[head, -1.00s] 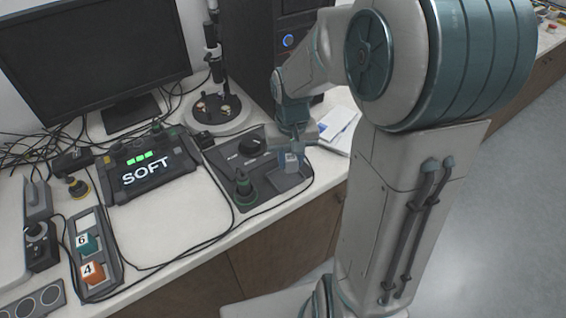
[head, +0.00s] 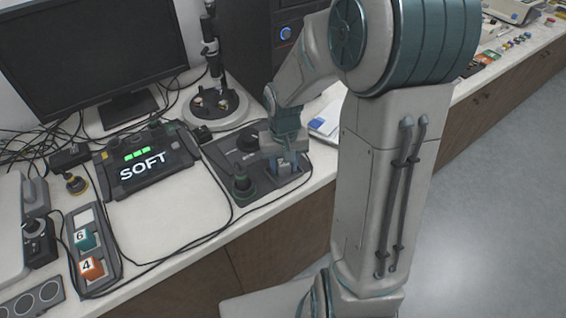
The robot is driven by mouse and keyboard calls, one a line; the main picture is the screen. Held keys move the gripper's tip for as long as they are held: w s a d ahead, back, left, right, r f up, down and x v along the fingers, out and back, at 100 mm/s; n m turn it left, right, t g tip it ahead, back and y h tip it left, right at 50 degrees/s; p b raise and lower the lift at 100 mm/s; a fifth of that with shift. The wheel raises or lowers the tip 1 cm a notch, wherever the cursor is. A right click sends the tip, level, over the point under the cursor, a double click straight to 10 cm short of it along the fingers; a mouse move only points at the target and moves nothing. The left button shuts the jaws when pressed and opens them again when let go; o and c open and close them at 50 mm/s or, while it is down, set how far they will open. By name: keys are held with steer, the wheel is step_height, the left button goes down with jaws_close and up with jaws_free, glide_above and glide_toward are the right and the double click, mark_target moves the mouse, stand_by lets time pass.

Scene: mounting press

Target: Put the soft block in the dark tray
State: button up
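My gripper (head: 286,168) points down over the right end of the dark grey press unit (head: 222,157). Its fingers look bluish and stand a little apart, low over the unit's square plate. Whether a block is between them is too small to tell. A dark narrow rack (head: 111,262) at the lower left holds a teal block marked 6 (head: 86,240) and an orange block marked 4 (head: 92,268). A white, blockless patch shows at its upper end. A dark display box (head: 146,166) reads SOFT with green bars lit. No block is clearly identifiable as the soft one.
A monitor (head: 92,50) and a round-based stand (head: 215,105) are at the back. A green-based post (head: 242,187) rises left of my gripper. Cables cross the white bench (head: 178,215), whose middle is mostly clear. Small coloured items lie at the far right.

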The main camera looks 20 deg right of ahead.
step_height(320, 180, up, 12)
steer(key=p, duration=0.1)
steer(key=s+r+t, duration=0.2)
steer(key=s, duration=1.2)
steer(key=shift+n+t, duration=0.4)
steer(key=shift+w+a, duration=0.1)
stand_by(0.9)
